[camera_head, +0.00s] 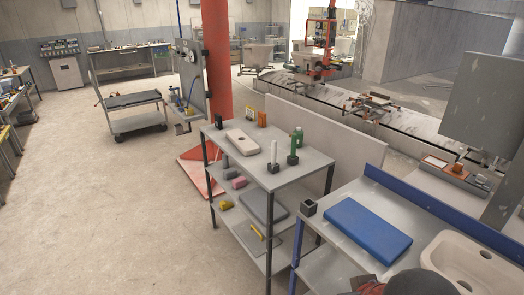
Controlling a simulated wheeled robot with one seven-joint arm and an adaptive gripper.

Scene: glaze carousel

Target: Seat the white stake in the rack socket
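A slim white stake (274,152) stands upright on the top of a grey shelf rack. Its lower end meets a small black block (273,168); I cannot tell whether it sits in it or behind it. A similar black block (292,160) with a green upright piece (293,146) stands just to the right. A small dark open-topped square holder (309,207) sits at the left corner of the blue-edged bench and looks empty. I cannot tell which of these is the rack socket. My gripper is not in view; only a dark rounded part of my arm shows at the bottom right.
The grey shelf rack (240,173) also carries a pale slab (241,141) and small orange and black blocks. The blue-edged bench (330,257) holds a blue pad (368,229) and a beige basin (470,262). A red column (216,65) stands behind. The floor at left is clear.

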